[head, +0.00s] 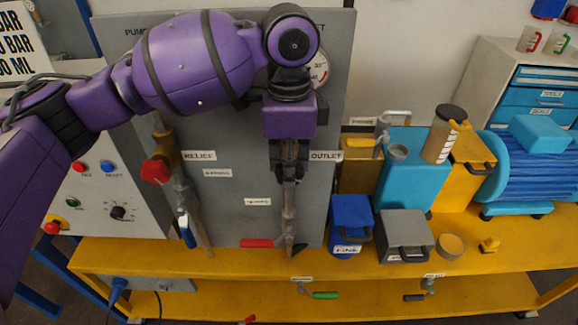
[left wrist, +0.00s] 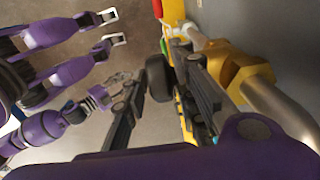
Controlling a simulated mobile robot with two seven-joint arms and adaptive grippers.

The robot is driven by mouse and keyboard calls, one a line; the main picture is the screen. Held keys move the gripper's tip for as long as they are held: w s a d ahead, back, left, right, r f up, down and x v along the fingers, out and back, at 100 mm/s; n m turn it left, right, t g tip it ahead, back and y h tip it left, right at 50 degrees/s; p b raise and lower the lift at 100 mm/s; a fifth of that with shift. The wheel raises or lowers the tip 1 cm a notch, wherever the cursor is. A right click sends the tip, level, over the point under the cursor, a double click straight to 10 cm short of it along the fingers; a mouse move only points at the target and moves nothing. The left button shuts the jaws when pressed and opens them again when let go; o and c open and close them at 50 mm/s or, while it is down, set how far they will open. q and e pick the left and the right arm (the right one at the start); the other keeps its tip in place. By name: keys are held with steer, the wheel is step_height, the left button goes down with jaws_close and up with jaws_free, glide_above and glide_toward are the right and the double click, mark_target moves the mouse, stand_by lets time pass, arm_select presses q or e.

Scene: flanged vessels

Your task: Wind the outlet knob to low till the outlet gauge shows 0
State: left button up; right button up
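My left gripper (head: 289,178) points down in front of the outlet pipe, beside the OUTLET label (head: 326,156). In the left wrist view, its two fingers (left wrist: 158,82) are apart, with a round black knob (left wrist: 159,77) between their tips. I cannot tell whether they touch it. A brass valve body (left wrist: 243,77) is beside the knob. In the head view, my gripper hides the knob. The outlet gauge (head: 320,70) is partly hidden behind my arm, so its needle cannot be read. My right gripper (left wrist: 119,82) appears small in the left wrist view; its opening is unclear.
The relief line has a red knob (head: 155,171) left of the outlet pipe. A red lever (head: 257,243) and a blue lever (head: 187,232) sit low on the panel. Blue (head: 350,222) and grey (head: 404,232) bins stand on the yellow bench (head: 300,262) at right.

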arm_select(q)
steer(key=shift+c, duration=0.5)
jaws_close()
steer(key=shift+f, duration=0.1)
steer(key=h, duration=0.4)
steer(key=shift+a, duration=0.35)
steer(key=shift+f+h, duration=0.1)
steer(key=shift+h, duration=1.5)
steer(key=shift+o, duration=0.5)
jaws_free()
